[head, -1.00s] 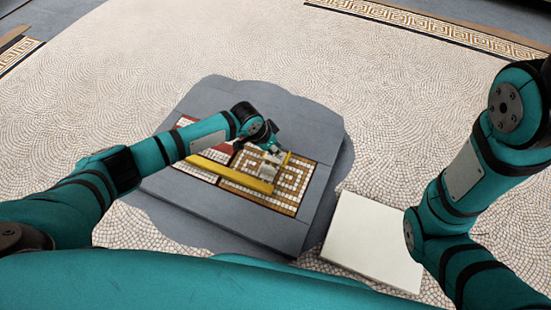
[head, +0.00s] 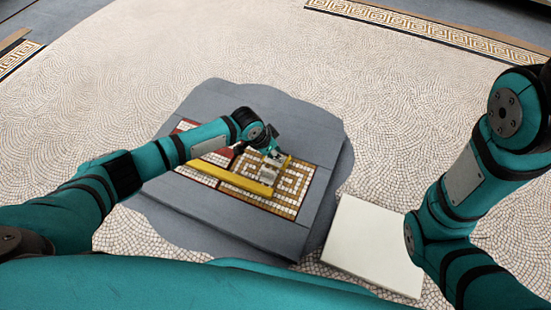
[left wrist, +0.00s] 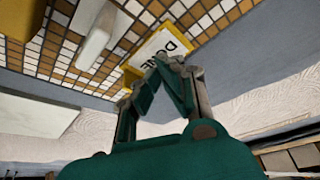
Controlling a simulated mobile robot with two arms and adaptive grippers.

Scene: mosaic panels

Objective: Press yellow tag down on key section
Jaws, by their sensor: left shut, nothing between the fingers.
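The yellow tag (left wrist: 158,47), with a white face and dark lettering that seems to read "DONE", is on or just above the tiled panel in the left wrist view. In the head view a thin yellow piece (head: 286,161) shows beside the gripper. My left gripper (left wrist: 168,62) is shut and empty, its tips at the tag's lettered edge; I cannot tell whether they touch it. The key section is a brown-and-white tile pattern (head: 297,180) on the right half of the panel. My right arm shows, but its gripper is out of view.
A long yellow bar (head: 222,175) lies across the panel. A pale grey block (head: 263,177) stands near the gripper and also shows in the left wrist view (left wrist: 95,38). A grey platform (head: 235,218) bears the panel. A white slab (head: 373,245) lies to its right.

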